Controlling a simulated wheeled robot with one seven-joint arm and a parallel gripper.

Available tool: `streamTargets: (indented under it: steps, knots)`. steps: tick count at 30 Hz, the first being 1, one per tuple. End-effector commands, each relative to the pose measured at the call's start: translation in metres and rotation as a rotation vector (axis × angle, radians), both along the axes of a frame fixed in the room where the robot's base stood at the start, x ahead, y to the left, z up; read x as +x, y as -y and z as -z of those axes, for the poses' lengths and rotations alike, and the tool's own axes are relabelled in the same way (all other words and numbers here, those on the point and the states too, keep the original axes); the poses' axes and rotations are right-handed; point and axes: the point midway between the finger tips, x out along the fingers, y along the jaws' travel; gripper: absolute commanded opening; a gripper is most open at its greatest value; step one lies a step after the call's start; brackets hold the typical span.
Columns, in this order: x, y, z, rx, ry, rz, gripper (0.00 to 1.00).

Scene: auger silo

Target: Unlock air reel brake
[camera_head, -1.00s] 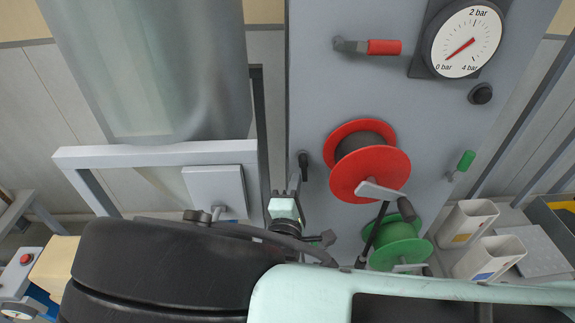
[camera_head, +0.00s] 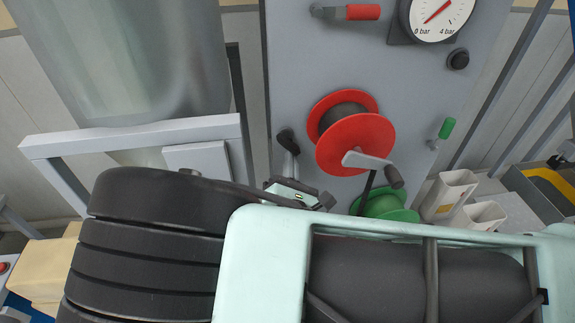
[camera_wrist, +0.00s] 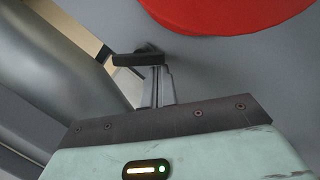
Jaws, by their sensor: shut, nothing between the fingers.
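A small lever with a black handle (camera_head: 285,136) is on the grey panel, left of the red reel (camera_head: 355,144). My gripper (camera_head: 293,165) is shut and empty, just below this handle, and its fingers overlap it in the head view. In the wrist view, the shut fingers (camera_wrist: 164,86) point toward a black bar (camera_wrist: 138,59), which appears to be the handle. I cannot tell whether they touch. The red reel fills the top right there (camera_wrist: 225,12). A green reel (camera_head: 387,204) sits lower down, partly hidden by my arm. No label shows which reel is for air.
A red-handled valve (camera_head: 362,12), a pressure gauge (camera_head: 437,14), a black knob (camera_head: 458,59) and a green-handled valve (camera_head: 446,128) are on the panel. The red reel's crank (camera_head: 372,161) sticks out.

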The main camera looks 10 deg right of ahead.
Motion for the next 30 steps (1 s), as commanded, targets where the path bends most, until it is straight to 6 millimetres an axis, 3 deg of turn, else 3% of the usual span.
streamTargets:
  steps: [17,30]
  knots:
    - [-0.001,0.014,-0.003,-0.396,-0.013,0.001,0.0]
    - [-0.001,0.019,-0.007,-0.393,-0.013,0.001,0.0]
